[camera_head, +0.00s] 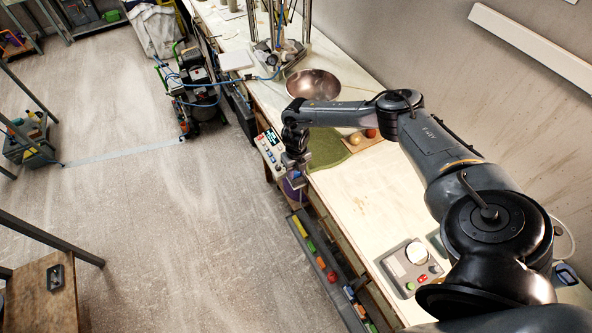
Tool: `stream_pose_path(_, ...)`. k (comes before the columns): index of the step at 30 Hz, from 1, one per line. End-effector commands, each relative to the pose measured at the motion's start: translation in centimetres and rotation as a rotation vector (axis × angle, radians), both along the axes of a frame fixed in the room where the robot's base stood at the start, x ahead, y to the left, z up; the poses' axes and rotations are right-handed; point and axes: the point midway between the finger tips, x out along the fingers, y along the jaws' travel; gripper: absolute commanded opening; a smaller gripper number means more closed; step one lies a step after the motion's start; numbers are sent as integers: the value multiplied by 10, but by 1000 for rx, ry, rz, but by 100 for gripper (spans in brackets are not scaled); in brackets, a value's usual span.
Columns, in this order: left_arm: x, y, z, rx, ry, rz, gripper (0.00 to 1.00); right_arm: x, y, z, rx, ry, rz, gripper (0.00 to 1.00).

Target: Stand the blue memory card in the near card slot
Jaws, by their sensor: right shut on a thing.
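My right gripper (296,181) hangs at the front edge of the long white workbench (350,190), reached by an arm coming in from the right. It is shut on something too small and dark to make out. I cannot make out the blue memory card. A small black block (55,277) with light marks lies on the brown wooden table at lower left; I cannot tell whether it has the card slots. My left gripper is not in view.
A control panel with buttons (270,148) sits beside the gripper. A metal bowl (312,84), a green mat (326,147) and a grey device with a round white top (411,265) stand on the bench. The wooden table (30,300) is far left, across open floor.

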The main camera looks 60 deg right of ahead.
Motion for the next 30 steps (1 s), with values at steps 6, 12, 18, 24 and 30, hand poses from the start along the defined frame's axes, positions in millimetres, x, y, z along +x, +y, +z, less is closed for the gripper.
stream_pose_path(6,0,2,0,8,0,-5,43,0,0,0,0,0,0,41)
stream_pose_path(12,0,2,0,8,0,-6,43,0,0,0,0,0,0,65)
stream_pose_path(18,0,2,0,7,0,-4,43,0,0,0,0,0,0,71)
stream_pose_path(24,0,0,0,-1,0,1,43,0,0,0,0,0,0,82)
stream_pose_path(30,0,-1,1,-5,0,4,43,0,0,1,0,0,0,82)
